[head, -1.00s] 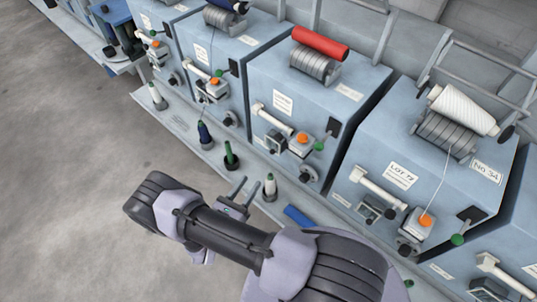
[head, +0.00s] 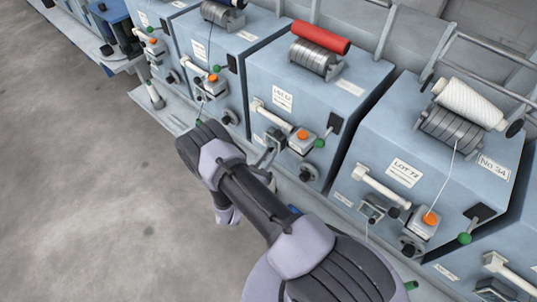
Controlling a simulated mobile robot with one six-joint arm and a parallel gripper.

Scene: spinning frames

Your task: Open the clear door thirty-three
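The unit with the red bobbin (head: 321,36) stands just left of the unit labelled No. 34 (head: 493,168); its own number is not readable. On its front, a small dark-framed box (head: 275,138), which looks like its clear door, sits below the white tube and left of the orange button (head: 303,134). I cannot tell whether the door is open or shut. Whether a finger touches the door is not clear. My arm hides the shelf below.
Similar blue units stand in a row to both sides. The No. 34 unit has a white yarn bobbin (head: 468,103) and its own small box (head: 372,208). A black knob (head: 308,173) and a green-tipped lever (head: 319,143) are near my gripper. The grey floor (head: 90,200) at left is clear.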

